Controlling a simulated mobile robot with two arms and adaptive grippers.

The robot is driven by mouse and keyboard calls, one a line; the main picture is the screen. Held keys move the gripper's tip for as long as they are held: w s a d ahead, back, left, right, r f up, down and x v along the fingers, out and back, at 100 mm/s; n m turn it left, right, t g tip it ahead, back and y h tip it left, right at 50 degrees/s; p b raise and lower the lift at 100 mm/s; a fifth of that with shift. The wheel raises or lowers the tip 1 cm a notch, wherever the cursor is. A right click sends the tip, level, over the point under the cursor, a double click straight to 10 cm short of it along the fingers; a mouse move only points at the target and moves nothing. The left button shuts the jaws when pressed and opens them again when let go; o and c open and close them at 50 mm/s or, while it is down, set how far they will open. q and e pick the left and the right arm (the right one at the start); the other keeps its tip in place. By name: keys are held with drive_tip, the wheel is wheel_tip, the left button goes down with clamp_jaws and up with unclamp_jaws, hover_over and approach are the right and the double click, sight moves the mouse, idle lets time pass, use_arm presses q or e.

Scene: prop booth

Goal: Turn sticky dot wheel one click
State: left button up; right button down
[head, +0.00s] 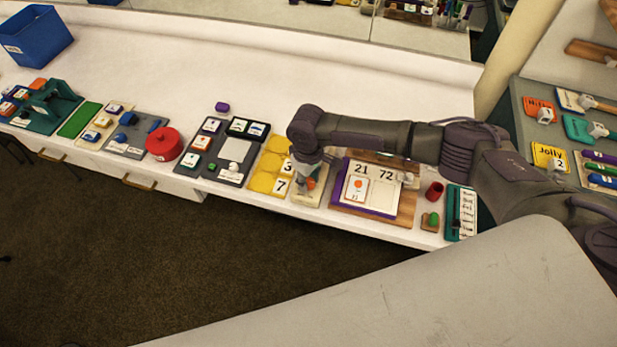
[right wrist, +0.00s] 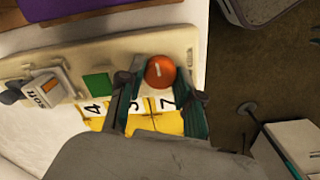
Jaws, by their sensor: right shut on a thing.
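The orange round knob (right wrist: 160,70) with a pale mark, which I take to be the sticky dot wheel, sits on a beige board (right wrist: 120,52) in the right wrist view. My right gripper (right wrist: 157,88) is shut on this knob, with one teal finger on either side. In the head view my right gripper (head: 309,180) is low over the same beige board (head: 305,200), and a bit of orange (head: 311,183) shows beside it. The gripper hides much of the board there. My left gripper is not in view.
Yellow number cards (head: 262,182) lie just left of the board. A purple-edged board with 21 and 72 (head: 378,206) lies to its right. A green square (right wrist: 97,86) and a grey labelled block (right wrist: 45,92) share the beige board. The white counter (head: 300,82) behind is mostly clear.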

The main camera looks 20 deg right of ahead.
sight(309, 182)
drive_tip(key=n+p, duration=0.1)
drive_tip(key=n, duration=0.2)
drive_tip(key=shift+r+n, duration=0.1)
drive_tip(key=shift+n, duration=0.2)
drive_tip(key=n+p, duration=0.1)
drive_tip(key=n, duration=0.3)
drive_tip(key=shift+n, duration=0.3)
drive_tip(key=n, duration=0.4)
drive_tip(key=shift+n, duration=2.5)
drive_tip(key=c, duration=0.8)
unclamp_jaws()
drive_tip(key=shift+o, duration=0.2)
wheel_tip(309, 182, up, 12)
